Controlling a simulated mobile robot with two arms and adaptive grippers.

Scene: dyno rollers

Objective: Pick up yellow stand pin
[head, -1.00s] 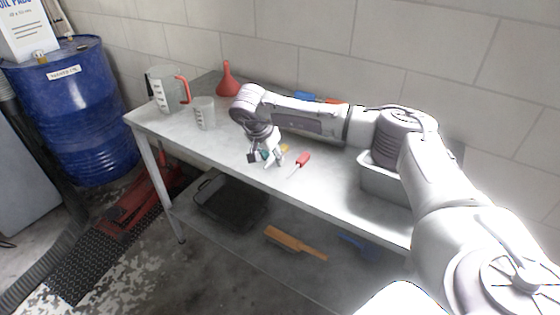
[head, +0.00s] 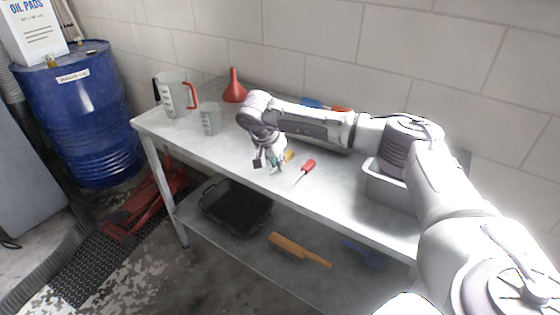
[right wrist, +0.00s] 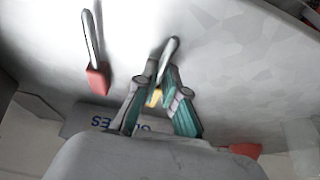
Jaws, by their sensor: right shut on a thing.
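The yellow stand pin shows a yellow end (head: 289,155) just behind my right gripper (head: 271,166) in the head view, over the front half of the metal table. In the right wrist view its grey shaft (right wrist: 168,52) sticks out past the fingertips, and a bit of yellow shows between the fingers. My right gripper (right wrist: 162,72) is shut on the pin, with its fingers close to the tabletop. The fingers hide part of the pin. I cannot tell whether it is clear of the table. My left gripper is not in view.
A grey bin (head: 386,190) stands at the table's right. A measuring jug (head: 173,93), a clear cup (head: 209,119) and a red funnel (head: 234,88) stand at the left. The front left tabletop is clear.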

